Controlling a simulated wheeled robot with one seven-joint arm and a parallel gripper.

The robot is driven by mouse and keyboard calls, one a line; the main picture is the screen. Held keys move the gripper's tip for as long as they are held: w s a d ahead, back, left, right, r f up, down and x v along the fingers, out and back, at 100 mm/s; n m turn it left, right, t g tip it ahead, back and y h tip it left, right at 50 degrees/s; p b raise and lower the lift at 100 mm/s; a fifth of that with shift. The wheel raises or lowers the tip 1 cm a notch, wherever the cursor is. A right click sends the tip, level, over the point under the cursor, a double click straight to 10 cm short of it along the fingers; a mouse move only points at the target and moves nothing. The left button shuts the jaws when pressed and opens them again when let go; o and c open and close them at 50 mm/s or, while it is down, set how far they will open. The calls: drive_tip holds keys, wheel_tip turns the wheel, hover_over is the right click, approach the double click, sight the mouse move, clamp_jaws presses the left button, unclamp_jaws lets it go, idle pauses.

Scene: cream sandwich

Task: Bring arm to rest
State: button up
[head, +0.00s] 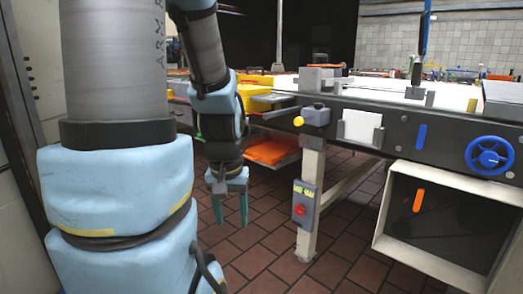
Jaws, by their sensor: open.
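My gripper (231,208) is in the head view, left of centre, at the end of my blue and grey arm. Its teal fingers point down and are apart. Nothing shows between them, and only tiled floor is behind them. The gripper hangs lower than the conveyor table's top, to the left of the table's front leg. My arm's large upper links fill the left of the view and hide what is behind them.
A long conveyor table (372,150) runs along the right, with a blue handwheel (489,154) and an open metal box (445,212) on its side. A red-button control box (305,204) sits on its leg. Orange trays (272,150) lie behind my gripper. Brown floor (262,235) is clear.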

wheel_tip(320, 180, up, 22)
drive_tip(key=p, duration=2)
drive_tip(key=shift+r, duration=0.2)
